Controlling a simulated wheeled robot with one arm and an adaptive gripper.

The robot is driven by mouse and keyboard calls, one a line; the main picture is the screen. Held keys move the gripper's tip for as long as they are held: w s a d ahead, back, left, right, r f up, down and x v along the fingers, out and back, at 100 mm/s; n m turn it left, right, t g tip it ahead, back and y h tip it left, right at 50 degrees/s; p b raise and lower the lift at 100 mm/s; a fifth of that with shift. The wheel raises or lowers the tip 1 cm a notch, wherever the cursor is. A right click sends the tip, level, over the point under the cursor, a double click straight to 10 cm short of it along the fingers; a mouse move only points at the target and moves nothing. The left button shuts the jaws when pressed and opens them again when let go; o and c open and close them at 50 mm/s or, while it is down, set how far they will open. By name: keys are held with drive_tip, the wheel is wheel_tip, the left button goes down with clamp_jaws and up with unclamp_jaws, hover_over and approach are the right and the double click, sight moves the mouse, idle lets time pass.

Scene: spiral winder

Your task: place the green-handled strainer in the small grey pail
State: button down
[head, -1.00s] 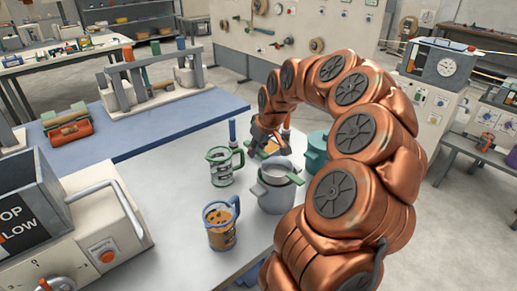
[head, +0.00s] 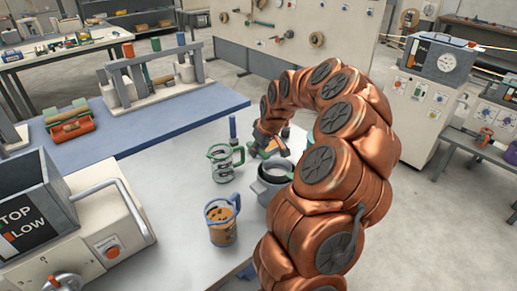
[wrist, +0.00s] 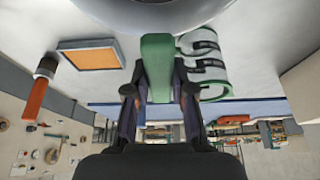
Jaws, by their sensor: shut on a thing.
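My gripper (wrist: 158,92) is shut on the green handle (wrist: 158,62) of the strainer. In the head view my gripper (head: 268,146) is at the far side of the small grey pail (head: 264,191), partly hidden by my arm. The strainer's grey bowl (head: 275,168) shows as a round rim at the pail's mouth. I cannot tell whether it rests in the pail or hangs just above it. In the wrist view a grey rounded surface (wrist: 150,10) fills the top edge beyond the handle. My arm covers the right side of the pail.
A green-framed glass jug (head: 222,163) stands left of the pail, also in the wrist view (wrist: 205,68). A blue-handled jug (head: 222,222) with orange contents stands in front. A blue upright thing (head: 233,130) is behind. The table's left middle (head: 160,185) is clear.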

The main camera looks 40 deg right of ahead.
sight(267, 156)
drive_tip(key=shift+f+b, duration=0.65)
drive_tip(key=c, duration=1)
unclamp_jaws()
drive_tip(key=shift+r, duration=0.2)
drive_tip(key=shift+r+p, duration=0.6)
drive_tip(key=shift+p, duration=0.2)
drive_tip(key=shift+s+r+b, duration=0.15)
drive_tip(key=shift+r+b, duration=0.1)
drive_tip(key=shift+b, duration=0.15)
drive_tip(key=b+v, duration=0.3)
drive_tip(key=v, duration=0.8)
